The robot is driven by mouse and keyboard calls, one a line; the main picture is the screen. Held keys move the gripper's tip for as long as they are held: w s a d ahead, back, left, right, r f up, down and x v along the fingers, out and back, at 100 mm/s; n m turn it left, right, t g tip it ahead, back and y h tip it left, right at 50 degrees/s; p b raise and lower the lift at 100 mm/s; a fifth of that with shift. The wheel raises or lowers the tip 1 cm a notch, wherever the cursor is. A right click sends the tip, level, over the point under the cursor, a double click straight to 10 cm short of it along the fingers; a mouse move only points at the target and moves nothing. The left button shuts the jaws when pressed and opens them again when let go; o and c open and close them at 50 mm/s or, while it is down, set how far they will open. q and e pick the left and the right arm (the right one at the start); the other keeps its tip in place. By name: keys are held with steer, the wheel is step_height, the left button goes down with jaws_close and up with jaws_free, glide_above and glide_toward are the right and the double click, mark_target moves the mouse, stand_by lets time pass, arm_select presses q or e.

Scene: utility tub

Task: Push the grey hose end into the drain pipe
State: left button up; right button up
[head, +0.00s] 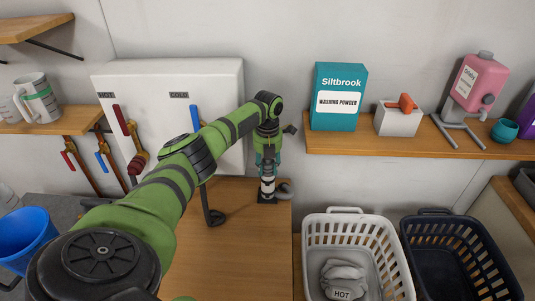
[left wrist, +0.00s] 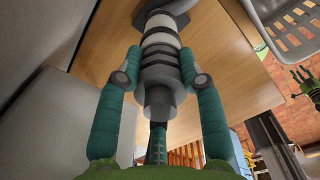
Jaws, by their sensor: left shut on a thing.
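My left gripper (head: 267,166) points down over the wooden counter beside the white panel. In the left wrist view its two teal fingers (left wrist: 160,80) are shut on the grey hose end (left wrist: 160,72), one on each side. Beyond the hose end, in line with it, is the upright drain pipe (left wrist: 160,38) with white and dark bands. The pipe (head: 267,187) also shows in the head view, directly below the fingers. I cannot tell how far, if at all, the hose end is inside the pipe. A small green shape (left wrist: 308,84) at the right of the wrist view looks like my right gripper; its jaws are unclear.
The wooden counter (head: 235,255) is mostly clear. A dark hooked piece (head: 211,205) stands left of the pipe. A white basket (head: 312,240) and a dark basket (head: 412,240) are at the right. A shelf (head: 390,145) holds washing powder (head: 338,82). A blue bucket (head: 25,238) is at the left.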

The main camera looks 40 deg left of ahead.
arm_select(q)
steer(key=o, duration=1.2)
steer(key=shift+c, duration=0.2)
step_height(320, 180, up, 12)
steer(key=shift+f, duration=0.1)
